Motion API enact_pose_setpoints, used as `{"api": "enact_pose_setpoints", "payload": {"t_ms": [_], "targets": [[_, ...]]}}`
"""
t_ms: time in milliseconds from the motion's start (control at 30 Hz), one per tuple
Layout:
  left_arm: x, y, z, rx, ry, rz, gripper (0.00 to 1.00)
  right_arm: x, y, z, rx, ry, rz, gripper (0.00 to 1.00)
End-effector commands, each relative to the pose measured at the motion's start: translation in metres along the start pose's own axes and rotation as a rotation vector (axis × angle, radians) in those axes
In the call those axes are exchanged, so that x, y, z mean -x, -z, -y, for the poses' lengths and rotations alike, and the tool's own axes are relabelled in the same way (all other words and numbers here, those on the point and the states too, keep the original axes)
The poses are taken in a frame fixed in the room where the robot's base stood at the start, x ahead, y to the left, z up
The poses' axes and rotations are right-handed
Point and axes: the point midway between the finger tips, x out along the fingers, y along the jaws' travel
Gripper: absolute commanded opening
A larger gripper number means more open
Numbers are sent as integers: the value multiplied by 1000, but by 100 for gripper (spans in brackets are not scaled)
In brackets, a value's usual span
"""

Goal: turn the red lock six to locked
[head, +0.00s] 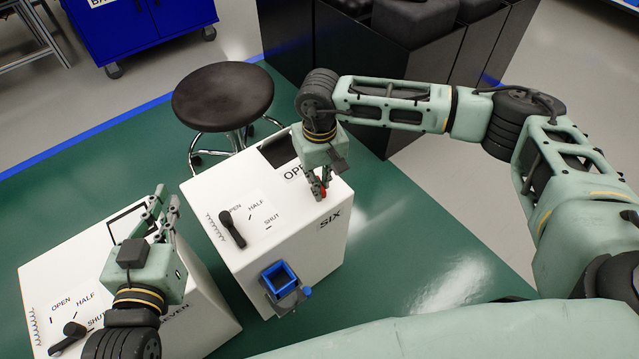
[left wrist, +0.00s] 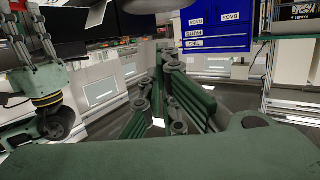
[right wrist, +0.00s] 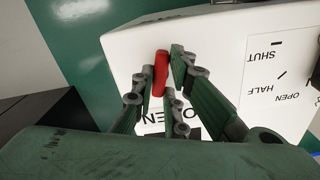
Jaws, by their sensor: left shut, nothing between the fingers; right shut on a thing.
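The red lock (head: 316,190) is a small red handle on top of the white cabinet six (head: 333,254), near its right edge. My right gripper (head: 325,180) is shut on it from above; in the right wrist view the red lock (right wrist: 161,75) stands between the fingertips (right wrist: 168,62). A label reading OPEN lies beside it, partly covered by my gripper. Any locked label is hidden. My left gripper (head: 166,200) is shut and empty above the white cabinet at the left, apart from cabinet six.
Cabinet six also carries a black lever (head: 232,229) by OPEN, HALF and SHUT labels, and a blue open box (head: 280,279) on its front. The left cabinet (head: 60,262) has a similar lever (head: 70,335). A black stool (head: 222,95) stands behind.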

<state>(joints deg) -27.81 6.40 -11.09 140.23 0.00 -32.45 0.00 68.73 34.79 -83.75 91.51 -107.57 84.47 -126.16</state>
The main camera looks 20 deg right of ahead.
Motion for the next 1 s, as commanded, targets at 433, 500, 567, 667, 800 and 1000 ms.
{"api": "enact_pose_setpoints", "payload": {"t_ms": [433, 500, 567, 667, 800, 1000], "targets": [[11, 88, -12, 9, -26, -451, 0, -1, 0, 0, 261, 0, 0, 0], [14, 94, -12, 10, -28, -485, 0, -1, 0, 0, 282, 0, 0, 0], [16, 98, -13, 11, -29, -506, 0, 0, 0, 0, 294, 0, 0, 0], [18, 103, -13, 12, -30, -529, 0, 0, 0, 0, 309, -1, -1, 0], [20, 105, -14, 12, -31, -542, 0, 0, 0, 0, 317, -1, -1, 0], [20, 105, -14, 12, -31, -542, 0, 0, 0, 0, 318, -1, -1, 0]]}}
